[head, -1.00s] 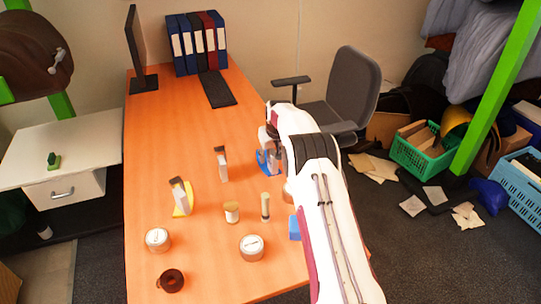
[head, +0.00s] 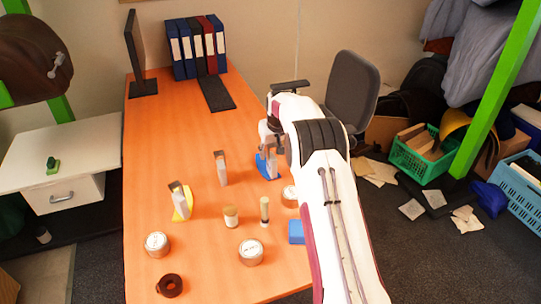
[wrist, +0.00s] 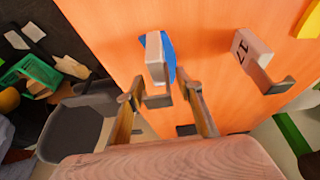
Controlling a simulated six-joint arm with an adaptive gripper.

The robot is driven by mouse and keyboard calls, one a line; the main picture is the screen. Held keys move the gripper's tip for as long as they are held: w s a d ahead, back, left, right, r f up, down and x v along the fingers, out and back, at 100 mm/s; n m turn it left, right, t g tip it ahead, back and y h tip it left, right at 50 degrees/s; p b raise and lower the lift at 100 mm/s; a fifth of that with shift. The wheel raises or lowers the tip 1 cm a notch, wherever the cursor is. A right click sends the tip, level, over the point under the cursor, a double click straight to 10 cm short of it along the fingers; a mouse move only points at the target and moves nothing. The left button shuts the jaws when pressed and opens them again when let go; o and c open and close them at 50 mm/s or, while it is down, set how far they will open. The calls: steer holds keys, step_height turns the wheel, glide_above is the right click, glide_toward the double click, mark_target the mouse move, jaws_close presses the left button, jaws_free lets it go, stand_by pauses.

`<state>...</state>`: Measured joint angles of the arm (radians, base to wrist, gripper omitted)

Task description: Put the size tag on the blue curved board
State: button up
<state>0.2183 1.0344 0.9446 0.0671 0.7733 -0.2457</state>
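The blue curved board (head: 263,167) stands on the orange desk, right of centre in the head view. In the wrist view the blue curved board (wrist: 171,55) shows behind a pale tag (wrist: 154,52) with a dark grey foot. That tag sits at the board, touching or nearly so; its exact seating is hard to tell. My gripper (wrist: 163,87) has its fingers apart on either side of the foot, with gaps showing. In the head view my gripper (head: 274,148) is beside the board, partly hidden by my arm. Another tag (wrist: 252,48), marked 17, stands apart on the desk.
A yellow curved board (head: 187,205) with a grey tag stands at left. Round tins (head: 250,252), a cork-coloured jar (head: 231,217), a slim upright piece (head: 264,211), a brown ring (head: 170,286) and a blue block (head: 296,231) occupy the front. The desk's middle back is clear.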

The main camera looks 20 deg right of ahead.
steer(key=shift+v, duration=3.25)
steer(key=shift+s+a+r, duration=0.2)
steer(key=shift+r, duration=0.35)
steer(key=s+a+r, duration=0.5)
steer(key=s+r, duration=0.5)
steer(key=s, duration=0.1)
steer(key=s+a+r, duration=0.5)
steer(key=s+r, duration=0.5)
steer(key=s, duration=0.2)
steer(key=s+a+f, duration=0.2)
steer(key=s, duration=1.2)
steer(key=s+a+f+t, duration=0.1)
steer(key=s+a, duration=0.2)
steer(key=s, duration=1.1)
steer(key=shift+s+f, duration=0.25)
steer(key=shift+f, duration=0.15)
